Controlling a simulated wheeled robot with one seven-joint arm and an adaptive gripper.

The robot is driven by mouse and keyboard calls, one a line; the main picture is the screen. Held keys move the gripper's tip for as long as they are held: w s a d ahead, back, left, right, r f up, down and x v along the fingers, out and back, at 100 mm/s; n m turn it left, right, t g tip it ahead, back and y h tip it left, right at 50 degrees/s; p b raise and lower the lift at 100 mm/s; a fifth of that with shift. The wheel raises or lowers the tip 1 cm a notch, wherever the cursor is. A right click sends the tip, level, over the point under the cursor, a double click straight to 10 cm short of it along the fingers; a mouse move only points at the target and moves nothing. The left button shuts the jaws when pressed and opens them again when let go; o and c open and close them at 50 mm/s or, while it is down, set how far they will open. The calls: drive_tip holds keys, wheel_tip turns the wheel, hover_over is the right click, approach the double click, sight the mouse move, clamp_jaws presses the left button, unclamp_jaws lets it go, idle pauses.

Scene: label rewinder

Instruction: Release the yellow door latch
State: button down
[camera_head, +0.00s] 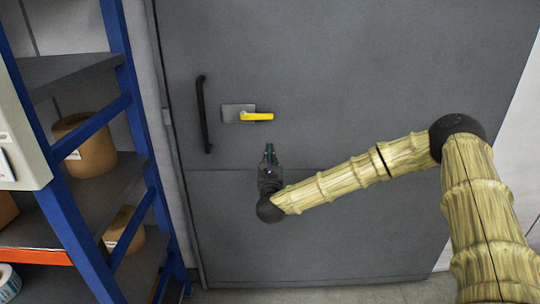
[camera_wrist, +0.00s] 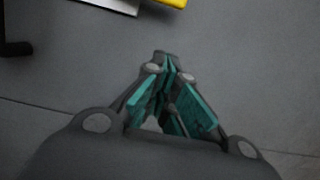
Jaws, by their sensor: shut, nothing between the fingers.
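The yellow door latch (camera_head: 257,116) is a lever that sticks out to the right from a grey metal plate (camera_head: 237,113) on the grey door (camera_head: 330,70). It lies roughly level. In the wrist view only the lower edge of the yellow latch (camera_wrist: 172,2) shows at the top, with part of the plate (camera_wrist: 115,4) left of it. My gripper (camera_head: 269,148) is below the latch in the head view, with its fingers pointing up towards it, apart from it. In the wrist view my gripper (camera_wrist: 168,60) has its teal-padded fingertips together and holds nothing.
A black vertical door handle (camera_head: 204,114) is left of the latch; its lower end (camera_wrist: 14,48) shows in the wrist view. A blue-framed shelf (camera_head: 130,90) with brown rolls (camera_head: 86,145) stands at the left. The door surface right of the latch is clear.

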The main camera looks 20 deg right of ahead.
sight(256, 116)
drive_tip(key=p+x, duration=0.1)
drive_tip(key=x, duration=0.4)
drive_tip(key=shift+w+r, duration=0.15)
drive_tip(key=shift+w, duration=0.05)
drive_tip(key=r, duration=0.1)
drive_tip(key=r+p, duration=0.1)
drive_tip(key=shift+w+d+r, duration=0.1)
drive_tip(key=shift+w+r, duration=0.2)
drive_tip(key=shift+r, duration=0.05)
drive_tip(key=shift+r+p, duration=0.4)
drive_tip(key=shift+r, duration=0.2)
drive_tip(key=shift+r+b, duration=0.1)
drive_tip(key=shift+b, duration=0.2)
